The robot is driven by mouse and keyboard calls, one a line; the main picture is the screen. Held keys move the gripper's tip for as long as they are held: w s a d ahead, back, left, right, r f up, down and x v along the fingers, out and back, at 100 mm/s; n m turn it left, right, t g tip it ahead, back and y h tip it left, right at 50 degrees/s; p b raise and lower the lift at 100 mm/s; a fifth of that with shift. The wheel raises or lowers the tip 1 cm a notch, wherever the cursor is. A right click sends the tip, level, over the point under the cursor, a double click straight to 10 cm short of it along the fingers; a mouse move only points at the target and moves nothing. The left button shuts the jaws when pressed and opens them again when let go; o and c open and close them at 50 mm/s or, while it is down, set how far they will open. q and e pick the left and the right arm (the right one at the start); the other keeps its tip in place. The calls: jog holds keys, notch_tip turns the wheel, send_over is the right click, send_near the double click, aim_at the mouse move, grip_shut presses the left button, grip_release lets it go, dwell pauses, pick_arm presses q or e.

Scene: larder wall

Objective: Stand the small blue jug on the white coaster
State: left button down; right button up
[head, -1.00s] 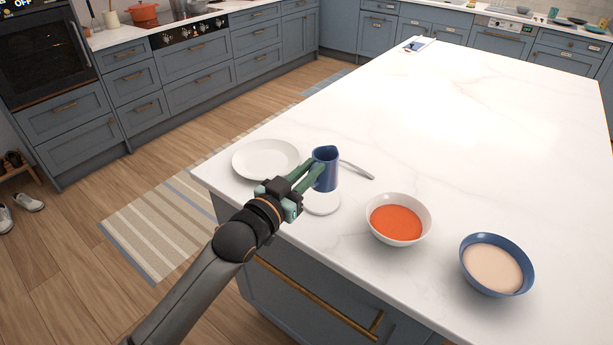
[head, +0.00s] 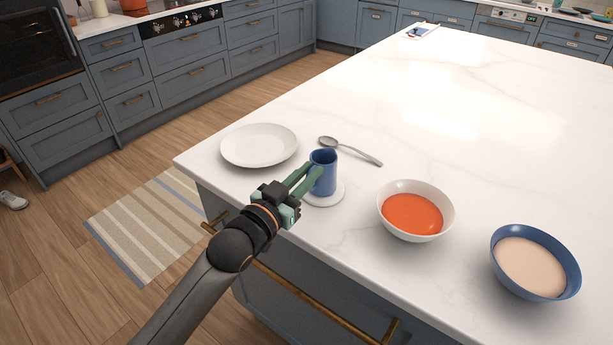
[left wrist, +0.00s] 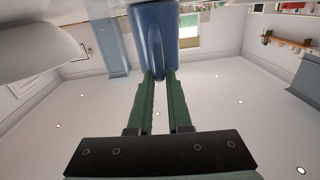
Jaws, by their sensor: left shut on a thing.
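The small blue jug (head: 324,172) is upright over the white coaster (head: 338,194) near the island's front edge. Its base appears within the coaster's rim; I cannot tell whether it touches or is slightly above. My left gripper (head: 311,179) is shut on the jug, reaching in from the left. In the left wrist view the jug (left wrist: 152,35) shows at the top, with the green fingers (left wrist: 158,80) closed at its handle. The jug hides part of the coaster. My right gripper is not in view.
A white plate (head: 259,145) lies left of the jug and a spoon (head: 350,150) behind it. A white bowl of orange soup (head: 415,213) and a blue bowl of pale food (head: 535,265) stand to the right. The island's far middle is clear.

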pick_arm(q)
jog(key=c, duration=0.8)
grip_release()
jog(key=shift+c, duration=0.2)
jog(key=v, duration=1.2)
jog(key=s+a+f+n+g+y, duration=0.1)
jog(key=s+a+f+n+y, duration=0.15)
jog(key=f, duration=0.65)
jog(key=s+a+f+n+g+y, duration=0.1)
jog(key=s+a+f+y, duration=0.15)
jog(key=f, duration=0.65)
jog(key=s+a+f+n+g+y, duration=0.1)
jog(key=s+a+f+g, duration=0.3)
jog(key=s+f, duration=0.8)
jog(key=shift+s+a+f+y, duration=0.3)
jog(key=shift+f+y, duration=0.4)
jog(key=shift+f, duration=0.3)
